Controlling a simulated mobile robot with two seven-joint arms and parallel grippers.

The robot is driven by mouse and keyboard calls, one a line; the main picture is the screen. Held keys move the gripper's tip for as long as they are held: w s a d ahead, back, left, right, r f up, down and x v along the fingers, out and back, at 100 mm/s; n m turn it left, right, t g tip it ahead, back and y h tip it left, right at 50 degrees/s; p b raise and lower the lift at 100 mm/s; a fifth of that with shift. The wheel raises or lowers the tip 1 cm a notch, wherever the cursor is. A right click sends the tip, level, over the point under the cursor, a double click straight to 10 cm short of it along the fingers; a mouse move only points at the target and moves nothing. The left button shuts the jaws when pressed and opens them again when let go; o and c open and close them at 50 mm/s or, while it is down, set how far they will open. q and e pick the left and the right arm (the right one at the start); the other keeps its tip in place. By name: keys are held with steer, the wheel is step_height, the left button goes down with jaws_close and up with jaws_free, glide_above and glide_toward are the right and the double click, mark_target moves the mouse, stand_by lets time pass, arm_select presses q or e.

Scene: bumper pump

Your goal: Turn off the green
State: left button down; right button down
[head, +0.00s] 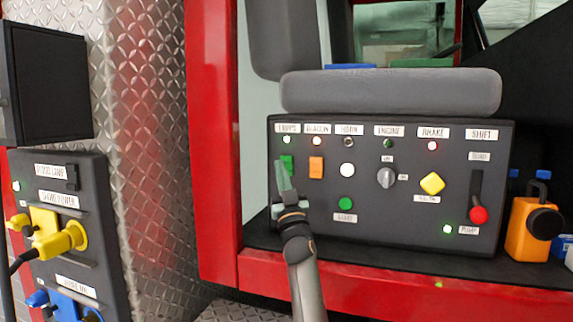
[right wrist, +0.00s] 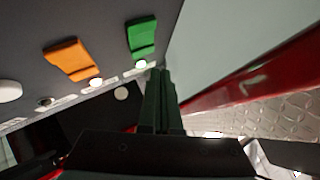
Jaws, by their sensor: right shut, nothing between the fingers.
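The green rocker switch (head: 288,161) sits at the upper left of the dark control panel (head: 400,225). A small lit lamp (head: 287,140) is above it, under a label. My right gripper (head: 280,166) is shut and empty, its fingers pointing up over the left part of the green switch. In the right wrist view the green switch (right wrist: 142,36) and its bright lamp (right wrist: 140,64) lie just beyond the shut fingertips (right wrist: 157,74). I cannot tell whether they touch. My left gripper is not in view.
An orange rocker switch (head: 316,166) is close on the right, with a white button (head: 347,170) beyond. A green round button (head: 346,203), grey knob (head: 386,178), yellow button (head: 432,183) and red-tipped lever (head: 478,213) are on the same panel. A grey padded bar (head: 390,91) overhangs it.

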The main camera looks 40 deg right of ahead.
steer(key=shift+w+d+r, duration=0.1)
steer(key=shift+w+d, duration=0.2)
steer(key=shift+d, duration=0.35)
steer(key=shift+d, duration=0.15)
stand_by(1.5)
steer(key=shift+w+d, duration=0.2)
steer(key=shift+d, duration=0.05)
steer(key=shift+w+d+b, duration=0.15)
steer(key=shift+d+b, duration=0.1)
steer(key=shift+b, duration=0.15)
stand_by(0.6)
steer(key=shift+a, duration=0.1)
steer(key=shift+s+a+p, duration=0.3)
steer(key=shift+s+a, duration=0.1)
steer(key=shift+a, duration=0.2)
steer(key=shift+s+a+f+p, duration=0.1)
steer(key=shift+s+a+p, duration=0.1)
steer(key=shift+s+a, duration=0.4)
steer(key=shift+s+a+f+p, duration=0.1)
steer(key=shift+s+a+p, duration=0.05)
steer(key=shift+a, duration=0.7)
steer(key=shift+s+a+f+p, duration=0.1)
steer(key=shift+s+a+p, duration=0.1)
steer(key=shift+s+a, duration=0.4)
